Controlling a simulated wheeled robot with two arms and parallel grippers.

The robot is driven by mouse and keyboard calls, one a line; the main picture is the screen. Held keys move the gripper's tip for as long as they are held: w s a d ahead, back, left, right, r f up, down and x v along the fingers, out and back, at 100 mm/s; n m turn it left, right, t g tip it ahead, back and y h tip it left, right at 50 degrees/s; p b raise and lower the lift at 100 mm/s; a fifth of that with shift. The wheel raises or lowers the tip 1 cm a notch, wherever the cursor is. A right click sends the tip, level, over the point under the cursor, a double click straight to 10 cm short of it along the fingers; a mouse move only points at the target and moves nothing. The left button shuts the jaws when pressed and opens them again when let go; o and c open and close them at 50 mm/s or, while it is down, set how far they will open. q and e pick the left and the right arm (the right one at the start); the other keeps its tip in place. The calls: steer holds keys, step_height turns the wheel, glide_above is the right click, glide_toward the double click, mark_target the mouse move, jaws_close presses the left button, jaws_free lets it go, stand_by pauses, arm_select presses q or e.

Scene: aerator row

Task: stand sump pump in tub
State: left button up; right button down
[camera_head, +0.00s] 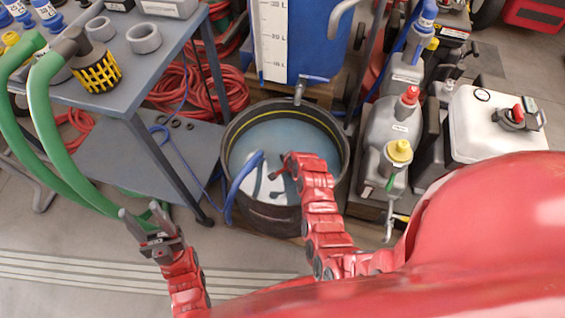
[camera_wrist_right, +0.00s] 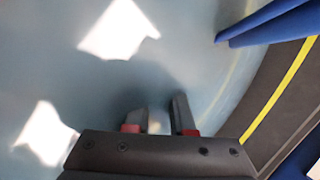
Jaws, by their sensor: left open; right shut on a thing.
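The tub (camera_head: 324,199) is a round black tub with a yellow line inside its rim and pale bluish water in it. My right gripper (camera_head: 277,172) reaches down inside the tub. In the right wrist view its fingers (camera_wrist_right: 158,118) are a little apart over the water, with a small pale patch between them. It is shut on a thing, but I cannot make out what. I cannot pick out the sump pump clearly in either view. A blue hose (camera_head: 236,190) runs over the tub's left rim. My left gripper (camera_head: 150,222) is open and empty, left of the tub.
A grey workbench (camera_head: 128,85) with fittings, a yellow-black strainer (camera_head: 97,72) and green hoses (camera_head: 42,110) stands at left. A blue tank (camera_head: 310,45) stands behind the tub. Grey canisters (camera_head: 388,130) stand close on its right.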

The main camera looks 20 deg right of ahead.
steer(key=shift+w, duration=0.15)
steer(key=c, duration=0.7)
jaws_free()
steer(key=shift+f, duration=0.1)
steer(key=shift+s, duration=0.2)
steer(key=p+v, duration=0.4)
steer(key=v, duration=1.3)
steer(key=shift+s+p, duration=0.15)
steer(key=shift+p, duration=0.15)
